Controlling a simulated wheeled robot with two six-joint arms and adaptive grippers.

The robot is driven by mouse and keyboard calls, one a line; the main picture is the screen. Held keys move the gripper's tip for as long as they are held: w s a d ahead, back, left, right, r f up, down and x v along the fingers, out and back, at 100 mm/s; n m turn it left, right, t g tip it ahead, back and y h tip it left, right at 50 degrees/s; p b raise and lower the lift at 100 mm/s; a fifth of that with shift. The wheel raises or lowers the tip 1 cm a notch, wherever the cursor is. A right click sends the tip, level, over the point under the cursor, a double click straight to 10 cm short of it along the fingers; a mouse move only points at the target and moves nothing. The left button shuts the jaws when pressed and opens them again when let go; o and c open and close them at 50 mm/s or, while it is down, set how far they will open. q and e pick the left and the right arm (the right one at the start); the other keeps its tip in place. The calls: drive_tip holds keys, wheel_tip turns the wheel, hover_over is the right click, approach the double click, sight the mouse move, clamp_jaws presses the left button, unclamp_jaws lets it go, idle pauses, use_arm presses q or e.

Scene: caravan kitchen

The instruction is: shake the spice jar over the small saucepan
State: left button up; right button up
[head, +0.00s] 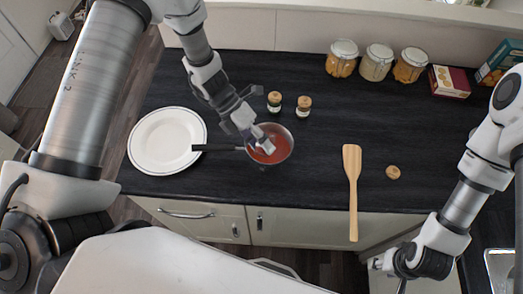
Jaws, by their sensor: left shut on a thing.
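The small saucepan (287,158) holds red sauce and stands on the dark counter, its black handle pointing left. My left gripper (262,143) reaches down over the saucepan. It is shut on a small whitish thing (268,148), which looks like the spice jar. The jar is tilted over the sauce and mostly hidden by the fingers. Two more spice jars with cork lids, one (275,101) left and one (304,106) right, stand upright behind the saucepan. My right gripper (382,265) is low at the right, off the counter's front edge. Its fingers are too unclear to read.
A white plate (165,140) lies left of the saucepan, under its handle. A wooden spatula (352,185) overhangs the front edge. A round cork lid (393,172) lies to its right. Several large jars (376,64) and boxes (449,81) line the back right.

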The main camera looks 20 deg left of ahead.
use_arm(q)
drive_tip(key=shift+w, duration=0.1)
drive_tip(key=shift+r+g, duration=0.2)
drive_tip(key=shift+g, duration=0.3)
idle(0.4)
drive_tip(key=shift+w+r+n+g, duration=0.1)
drive_tip(key=shift+r+n+g, duration=0.15)
drive_tip(key=shift+n+g, duration=0.2)
idle(5.3)
